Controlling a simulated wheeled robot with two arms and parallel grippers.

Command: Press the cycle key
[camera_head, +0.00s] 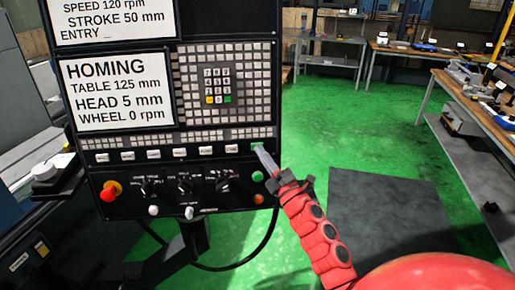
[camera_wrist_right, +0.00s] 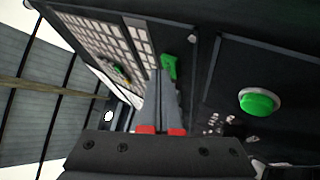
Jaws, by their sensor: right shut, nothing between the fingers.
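The control panel (camera_head: 145,200) stands in front of me, with a row of labelled white keys and a green key (camera_head: 256,147) at the row's right end. This looks like the cycle key, but its label is not readable. My right gripper (camera_head: 259,150) is shut and empty, with its fingertips at the green key and partly covering it. In the right wrist view, the shut fingers (camera_wrist_right: 160,75) point at the green key (camera_wrist_right: 169,67). I cannot tell whether they touch it. My left gripper is not in view.
Below the key are a round green button (camera_head: 257,176), also large in the right wrist view (camera_wrist_right: 259,102), and an orange button (camera_head: 258,199). A red knob (camera_head: 110,190) is at the panel's lower left. Screens above read HOMING. Workbenches (camera_head: 470,92) stand right; green floor is open between.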

